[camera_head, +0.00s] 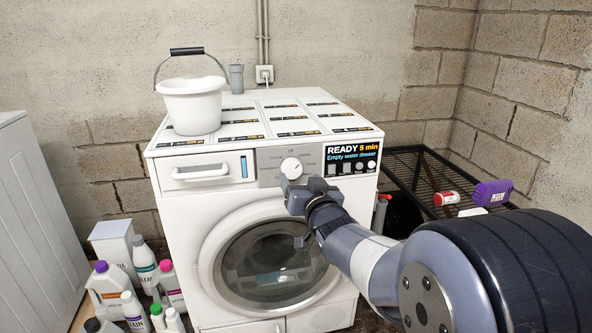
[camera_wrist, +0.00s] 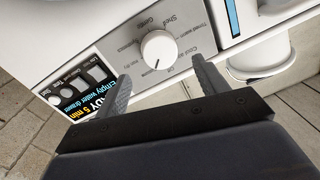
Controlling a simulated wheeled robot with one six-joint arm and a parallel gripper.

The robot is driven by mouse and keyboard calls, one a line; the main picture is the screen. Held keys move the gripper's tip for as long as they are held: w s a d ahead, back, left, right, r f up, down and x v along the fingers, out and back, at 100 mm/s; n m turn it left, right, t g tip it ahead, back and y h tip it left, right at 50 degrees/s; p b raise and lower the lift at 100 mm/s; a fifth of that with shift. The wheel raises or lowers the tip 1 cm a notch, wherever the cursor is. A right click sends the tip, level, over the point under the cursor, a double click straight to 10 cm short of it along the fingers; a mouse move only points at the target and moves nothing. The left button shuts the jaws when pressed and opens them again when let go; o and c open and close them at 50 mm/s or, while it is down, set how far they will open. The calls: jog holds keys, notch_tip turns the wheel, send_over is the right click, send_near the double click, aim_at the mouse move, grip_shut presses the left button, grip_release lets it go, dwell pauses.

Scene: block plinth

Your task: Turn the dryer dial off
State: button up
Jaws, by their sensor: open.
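The dryer (camera_head: 204,217) is a white front-loader with a round glass door. Its dial (camera_head: 291,167) is a white round knob on a grey panel, just left of the dark display. In the wrist view the dial (camera_wrist: 159,49) appears upside down with its pointer mark and printed settings around it. My gripper (camera_head: 300,186) is just below and in front of the dial. In the wrist view its open fingers (camera_wrist: 158,80) point toward the panel, one on each side of the dial and apart from it. Nothing is between the fingers.
A black wire rack (camera_head: 420,175) at right holds a red-and-white can (camera_head: 446,198) and a purple item (camera_head: 492,192).

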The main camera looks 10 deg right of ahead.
aim_at(294, 170)
jog(key=shift+w+a+p, duration=0.2)
jog(key=shift+w+p, duration=0.25)
jog(key=shift+w, duration=2.1)
jog(key=shift+c, duration=0.6)
jog(key=c, duration=0.9)
jog(key=shift+f+n+b, duration=0.1)
jog(key=shift+n+b, duration=0.3)
jog(key=shift+b, duration=0.15)
